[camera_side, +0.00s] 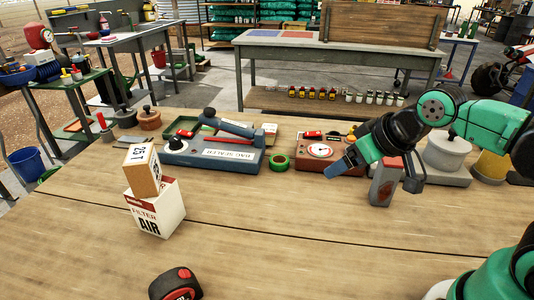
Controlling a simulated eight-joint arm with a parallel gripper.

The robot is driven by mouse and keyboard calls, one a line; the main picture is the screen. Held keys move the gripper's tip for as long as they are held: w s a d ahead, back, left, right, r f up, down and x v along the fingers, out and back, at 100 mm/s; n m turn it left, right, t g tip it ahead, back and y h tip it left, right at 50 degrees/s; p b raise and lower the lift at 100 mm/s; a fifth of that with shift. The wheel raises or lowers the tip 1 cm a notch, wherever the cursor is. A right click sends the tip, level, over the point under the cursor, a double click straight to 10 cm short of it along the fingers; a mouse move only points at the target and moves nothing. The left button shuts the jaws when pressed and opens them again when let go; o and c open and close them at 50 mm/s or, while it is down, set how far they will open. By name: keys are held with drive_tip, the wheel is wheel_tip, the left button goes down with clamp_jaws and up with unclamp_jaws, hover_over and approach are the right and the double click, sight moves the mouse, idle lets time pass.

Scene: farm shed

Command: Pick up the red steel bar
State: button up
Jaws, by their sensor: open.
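A bag sealer (214,152), green tape roll (279,162) and red-brown gauge box (318,160) stand behind and left. A grey pot (447,151) stands right. A filter box (156,209) carries a smaller box (142,170). A tape measure (176,284) lies in front. The middle table is clear.

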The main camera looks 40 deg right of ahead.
idle(0.3)
drive_tip(key=shift+o, duration=1.4)
